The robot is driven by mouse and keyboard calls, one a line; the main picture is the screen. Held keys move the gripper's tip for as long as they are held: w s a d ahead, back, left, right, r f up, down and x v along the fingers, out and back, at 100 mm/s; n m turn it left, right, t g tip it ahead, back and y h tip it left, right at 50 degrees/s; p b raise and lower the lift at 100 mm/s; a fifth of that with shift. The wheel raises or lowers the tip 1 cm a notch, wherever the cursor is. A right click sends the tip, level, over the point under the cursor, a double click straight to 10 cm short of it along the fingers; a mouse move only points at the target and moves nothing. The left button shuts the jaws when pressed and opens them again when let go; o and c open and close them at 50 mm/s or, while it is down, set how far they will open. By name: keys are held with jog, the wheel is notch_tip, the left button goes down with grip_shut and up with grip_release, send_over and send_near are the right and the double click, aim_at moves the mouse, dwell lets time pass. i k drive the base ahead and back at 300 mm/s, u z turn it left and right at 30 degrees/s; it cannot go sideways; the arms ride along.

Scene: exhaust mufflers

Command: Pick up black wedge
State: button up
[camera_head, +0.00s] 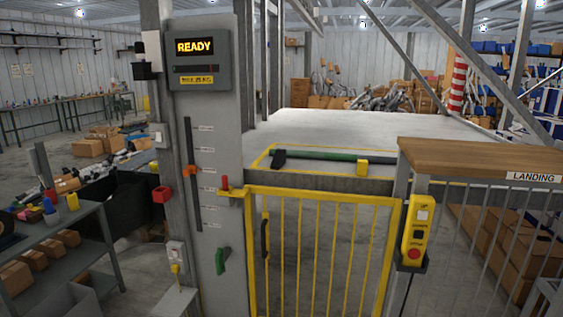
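A black, wedge-like block (279,158) sits at the left end of a green bar (325,155) on the grey platform (330,126), behind the yellow gate. I cannot tell whether the black block is joined to the bar or only touches it. A small yellow block (362,169) stands near the bar's right end. Yellow lines mark out the floor area around them. My gripper is not in this view.
A yellow barred gate (320,250) stands in front of the platform. Left of it is a grey post with a READY display (196,46). A wooden ledge (470,160) and a yellow control box (415,230) are at right. A shelf (70,245) stands at left.

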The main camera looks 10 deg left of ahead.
aim_at(279, 160)
jog(key=z, duration=0.05)
jog(key=k, duration=0.4)
jog(key=u, duration=2.35)
jog(key=i, duration=2.9)
jog(key=z, duration=1.4)
jog(key=i, duration=0.75)
jog(key=z, duration=0.85)
